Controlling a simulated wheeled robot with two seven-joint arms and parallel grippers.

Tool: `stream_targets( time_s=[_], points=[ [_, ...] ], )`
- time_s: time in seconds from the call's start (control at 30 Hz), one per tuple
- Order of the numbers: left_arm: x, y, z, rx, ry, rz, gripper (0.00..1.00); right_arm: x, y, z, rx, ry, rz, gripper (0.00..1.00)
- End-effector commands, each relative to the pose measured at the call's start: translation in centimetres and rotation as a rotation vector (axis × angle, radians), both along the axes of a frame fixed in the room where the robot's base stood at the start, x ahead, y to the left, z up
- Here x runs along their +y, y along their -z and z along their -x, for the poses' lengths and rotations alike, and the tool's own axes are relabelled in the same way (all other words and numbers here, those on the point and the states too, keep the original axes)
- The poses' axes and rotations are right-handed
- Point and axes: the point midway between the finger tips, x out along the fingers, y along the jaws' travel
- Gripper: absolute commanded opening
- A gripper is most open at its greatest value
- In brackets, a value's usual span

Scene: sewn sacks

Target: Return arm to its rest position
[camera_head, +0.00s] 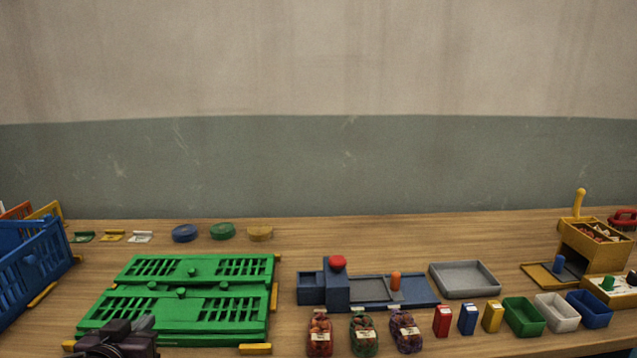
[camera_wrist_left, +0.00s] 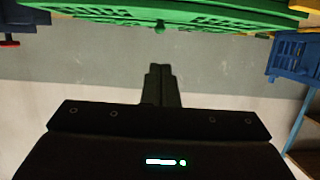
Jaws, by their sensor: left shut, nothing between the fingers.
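My left gripper (camera_head: 145,325) shows at the bottom left of the head view, low in front of the green slatted panels (camera_head: 190,290). In the left wrist view its two fingers (camera_wrist_left: 161,72) are together, with nothing between them. The green panel (camera_wrist_left: 190,15) lies across the top of that view, and the fingertips appear apart from it. My right gripper is in neither view.
A blue slatted crate (camera_head: 35,265) stands at the left. Sacks (camera_head: 363,335), a blue device with a red knob (camera_head: 340,285), a grey tray (camera_head: 465,280) and small bins (camera_head: 524,318) fill the centre and right. Bare table lies behind them.

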Motion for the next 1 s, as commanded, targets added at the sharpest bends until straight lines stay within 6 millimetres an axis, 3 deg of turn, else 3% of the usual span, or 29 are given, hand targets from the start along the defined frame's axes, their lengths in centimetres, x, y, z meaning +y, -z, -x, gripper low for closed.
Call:
stream_targets(
  time_s=[0.33, 0.57, 0.77, 0.9, 1.0],
  points=[
    [-0.1, 3.4, 1.9, 0.087, -0.051, -0.025, 0.0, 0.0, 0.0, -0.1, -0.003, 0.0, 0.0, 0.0],
    [-0.6, 7.2, 4.4, 0.207, -0.089, -0.054, 0.0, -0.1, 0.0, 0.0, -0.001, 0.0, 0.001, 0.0],
    [-2.3, 11.7, 8.4, 0.398, -0.103, -0.083, 0.0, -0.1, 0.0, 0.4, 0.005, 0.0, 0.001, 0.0],
    [-4.7, 15.1, 12.5, 0.593, -0.063, -0.1, 0.0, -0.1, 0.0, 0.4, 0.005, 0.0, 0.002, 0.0],
    [-6.2, 16.5, 14.9, 0.703, -0.018, -0.104, 0.0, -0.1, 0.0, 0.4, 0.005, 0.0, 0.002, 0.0]
  ],
)
